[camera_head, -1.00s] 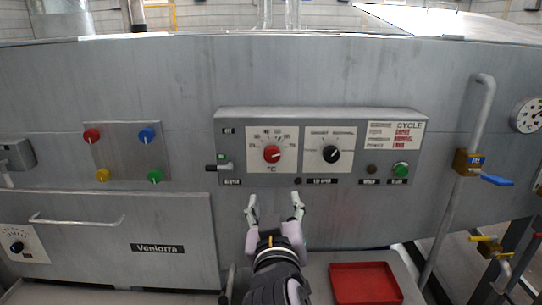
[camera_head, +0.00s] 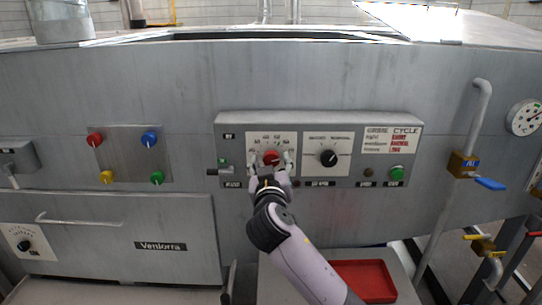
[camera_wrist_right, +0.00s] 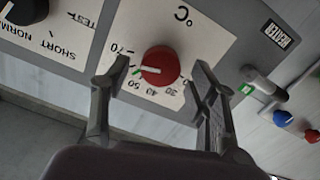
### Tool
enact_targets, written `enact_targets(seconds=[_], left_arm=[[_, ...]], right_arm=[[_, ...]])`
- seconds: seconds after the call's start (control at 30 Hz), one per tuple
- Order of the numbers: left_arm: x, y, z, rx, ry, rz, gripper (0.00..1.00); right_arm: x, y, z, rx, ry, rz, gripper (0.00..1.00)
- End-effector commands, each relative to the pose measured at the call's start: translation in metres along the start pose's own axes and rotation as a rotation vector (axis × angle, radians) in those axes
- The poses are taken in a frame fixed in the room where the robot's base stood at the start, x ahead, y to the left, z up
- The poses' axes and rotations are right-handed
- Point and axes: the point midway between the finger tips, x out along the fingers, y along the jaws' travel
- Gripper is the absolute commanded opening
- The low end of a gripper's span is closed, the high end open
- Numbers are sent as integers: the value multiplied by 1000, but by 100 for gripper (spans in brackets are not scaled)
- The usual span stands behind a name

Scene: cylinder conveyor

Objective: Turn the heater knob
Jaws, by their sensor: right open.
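The heater knob (camera_head: 271,157) is a red dial on a white plate marked °C, on the grey control box (camera_head: 400,119). In the right wrist view the red knob (camera_wrist_right: 160,66) shows between and just beyond my fingertips, with a white pointer line on it. My right gripper (camera_head: 271,164) is open in front of the knob, one finger on each side; it also shows in the right wrist view (camera_wrist_right: 155,80). I cannot tell if a finger touches the knob. My left gripper is not in view.
A black knob (camera_head: 328,158) sits to the right of the red one. A green button (camera_head: 397,173) is at the box's right. A small lever (camera_head: 222,170) sticks out at its left. A red tray (camera_head: 364,281) lies below, and a blue-handled valve (camera_head: 488,183) is at right.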

Motion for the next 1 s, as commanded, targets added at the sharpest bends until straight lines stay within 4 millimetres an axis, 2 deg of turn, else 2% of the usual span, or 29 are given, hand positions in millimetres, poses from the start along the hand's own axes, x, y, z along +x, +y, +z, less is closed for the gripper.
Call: enact_targets(seconds=[0.2, 0.47, 1.0], left_arm=[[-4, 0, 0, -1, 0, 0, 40], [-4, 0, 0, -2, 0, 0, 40], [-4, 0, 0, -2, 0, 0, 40]], right_arm=[[14, 0, 0, 0, 0, 0, 54], [15, 0, 0, 0, 0, 0, 54], [14, 0, 0, 0, 0, 0, 19]])
